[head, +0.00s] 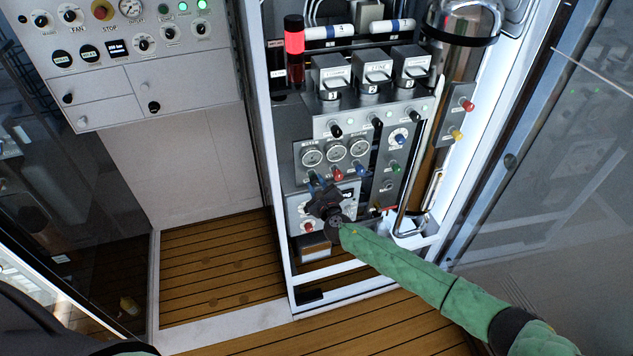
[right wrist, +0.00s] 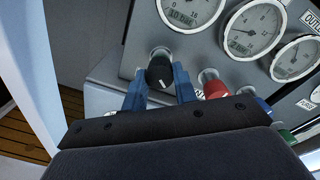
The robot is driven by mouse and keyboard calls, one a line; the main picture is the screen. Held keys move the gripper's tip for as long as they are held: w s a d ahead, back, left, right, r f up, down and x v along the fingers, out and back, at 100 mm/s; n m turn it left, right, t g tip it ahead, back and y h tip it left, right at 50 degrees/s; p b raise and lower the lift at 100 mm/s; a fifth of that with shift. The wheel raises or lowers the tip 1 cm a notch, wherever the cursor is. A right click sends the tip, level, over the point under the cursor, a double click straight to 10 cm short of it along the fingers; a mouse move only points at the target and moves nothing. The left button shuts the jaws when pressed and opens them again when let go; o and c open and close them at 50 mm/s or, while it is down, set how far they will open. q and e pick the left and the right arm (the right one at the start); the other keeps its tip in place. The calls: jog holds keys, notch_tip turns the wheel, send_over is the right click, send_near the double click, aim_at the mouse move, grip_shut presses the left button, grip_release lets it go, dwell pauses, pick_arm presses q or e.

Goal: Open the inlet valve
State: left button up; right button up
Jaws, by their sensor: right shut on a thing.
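My right gripper (head: 316,183) reaches the lower left of the fill panel (head: 327,130) in the head view, just under the left gauge. In the right wrist view its blue fingers (right wrist: 160,88) stand on either side of a black knob (right wrist: 160,72) with a white pointer line, and are shut on it. The knob sits on a metal stem below the left gauge (right wrist: 190,10). Its label is hidden by the gripper, so I cannot read whether it says inlet. In the head view the gripper hides this knob. My left gripper is not in view.
A red knob (right wrist: 216,89) is close to the right finger, with blue and green knobs beyond. Three boxed units (head: 372,75) and black-handled knobs sit above the gauges. A vertical pipe (head: 412,185) stands to the right. A switch panel (head: 120,50) is at left.

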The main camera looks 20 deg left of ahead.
jog(key=shift+f+n, duration=0.1)
jog(key=shift+n, duration=1)
jog(key=o, duration=1)
jog(key=shift+c, duration=0.2)
jog(key=shift+d, duration=0.1)
jog(key=b+v, duration=0.2)
jog(key=v, duration=0.5)
jog(key=shift+s, duration=0.3)
jog(key=shift+d, duration=0.2)
